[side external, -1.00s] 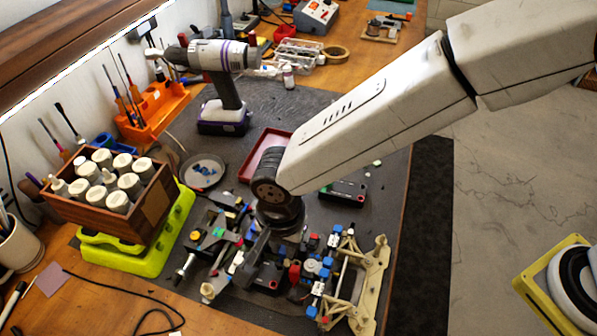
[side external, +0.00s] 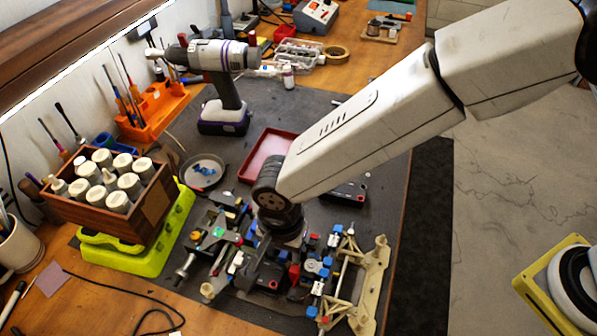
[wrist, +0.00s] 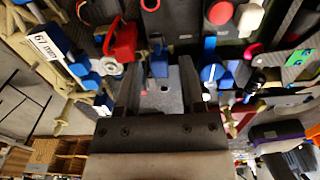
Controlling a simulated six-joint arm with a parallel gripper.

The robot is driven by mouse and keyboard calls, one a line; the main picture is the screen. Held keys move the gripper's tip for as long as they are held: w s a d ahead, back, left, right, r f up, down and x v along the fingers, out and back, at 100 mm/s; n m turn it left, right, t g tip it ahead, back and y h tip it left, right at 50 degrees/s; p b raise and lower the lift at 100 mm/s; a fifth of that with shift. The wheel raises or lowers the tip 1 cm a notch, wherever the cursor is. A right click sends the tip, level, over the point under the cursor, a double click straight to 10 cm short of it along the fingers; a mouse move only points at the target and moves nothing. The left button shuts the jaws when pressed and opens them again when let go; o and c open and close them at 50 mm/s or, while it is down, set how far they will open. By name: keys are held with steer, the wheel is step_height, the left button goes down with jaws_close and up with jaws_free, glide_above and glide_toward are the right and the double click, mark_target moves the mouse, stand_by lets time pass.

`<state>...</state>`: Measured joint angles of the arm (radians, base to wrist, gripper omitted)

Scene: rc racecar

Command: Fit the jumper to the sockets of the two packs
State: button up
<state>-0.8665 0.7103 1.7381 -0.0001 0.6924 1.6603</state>
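My gripper (wrist: 160,82) has its two dark fingers apart in the wrist view, with a gap between them. A small blue connector (wrist: 159,66) shows in the gap, and I see no finger touching it. A red plug-like part (wrist: 122,41) lies just left of the fingers. Dark pack-like blocks (wrist: 183,22) lie beyond the fingertips. In the side view my gripper (side external: 252,275) is low over the car's middle, beside a black block (side external: 270,277) and a red part (side external: 294,272). I cannot tell for sure which part is the jumper, and the sockets are not clear.
The racecar's cream end frame (side external: 372,280) stands on the right of the chassis. A wooden bottle box (side external: 125,220) on a lime base, a round dish (side external: 204,172), a red tray (side external: 265,155) and a drill (side external: 222,90) stand around. A black box (side external: 348,191) lies behind the car.

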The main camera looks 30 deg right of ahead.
mark_target(284, 253)
steer(key=shift+o, duration=0.2)
steer(key=shift+r, duration=0.1)
steer(key=shift+r, duration=3.85)
steer(key=shift+d, duration=0.1)
steer(key=w+d+n+t, duration=0.1)
steer(key=w+d+n, duration=0.1)
steer(key=d, duration=0.8)
steer(key=w+d+n, duration=0.2)
steer(key=d, duration=0.7)
steer(key=s+d+n, duration=0.2)
steer(key=s+d, duration=0.1)
steer(key=d, duration=0.5)
steer(key=s+d+n+t, duration=0.1)
steer(key=s+d+n, duration=0.2)
steer(key=d, duration=0.5)
steer(key=shift+s+d+f+t, duration=0.15)
steer(key=shift+d+f+t, duration=0.1)
steer(key=shift+d+t, duration=0.05)
